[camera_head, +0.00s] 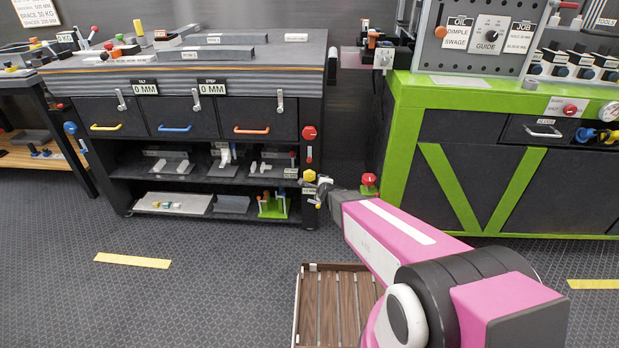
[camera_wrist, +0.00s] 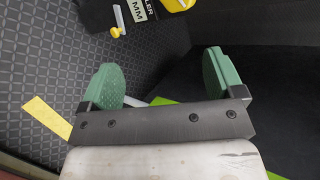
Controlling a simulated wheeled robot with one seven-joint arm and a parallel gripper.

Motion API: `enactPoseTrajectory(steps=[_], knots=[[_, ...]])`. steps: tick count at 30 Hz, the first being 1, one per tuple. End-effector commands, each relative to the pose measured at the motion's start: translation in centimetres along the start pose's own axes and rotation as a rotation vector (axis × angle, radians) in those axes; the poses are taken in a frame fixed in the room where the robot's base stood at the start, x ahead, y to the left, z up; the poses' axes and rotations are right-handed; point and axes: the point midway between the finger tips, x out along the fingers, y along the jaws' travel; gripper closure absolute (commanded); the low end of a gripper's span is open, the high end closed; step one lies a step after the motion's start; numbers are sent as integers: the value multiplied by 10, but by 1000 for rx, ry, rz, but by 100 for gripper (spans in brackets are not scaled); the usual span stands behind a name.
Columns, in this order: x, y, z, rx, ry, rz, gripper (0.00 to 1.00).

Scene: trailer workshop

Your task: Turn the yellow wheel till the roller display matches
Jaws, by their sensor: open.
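The yellow wheel (camera_head: 309,175) is on the right front post of the dark workbench, low down, below a red wheel. A small display label (camera_head: 309,190) sits just under it, too small to read here. My gripper (camera_head: 322,188) is beside the wheel, partly hidden by my pink arm. In the wrist view my gripper (camera_wrist: 163,78) is open, its two green pads wide apart with nothing between them. A yellow part, likely the wheel (camera_wrist: 174,5), is cut off at the top edge, beyond the pads. Beside it is a black-and-white label (camera_wrist: 141,10) ending in "LER" and "MM"; its value is not visible.
The red wheel (camera_head: 309,132) is above the yellow one. A red knob (camera_head: 369,179) stands to the right, near the green-framed bench (camera_head: 408,150). A slatted wooden crate (camera_head: 312,300) lies on the floor below my arm.

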Motion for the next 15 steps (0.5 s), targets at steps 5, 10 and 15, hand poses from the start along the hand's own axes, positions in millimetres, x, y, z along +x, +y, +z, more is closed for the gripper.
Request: enactPoseTrajectory(steps=[5,10,15], knots=[[41,9,25,445,-34,-244,13],[56,21,37,811,-109,-449,13],[58,29,41,1019,-177,-572,13]])
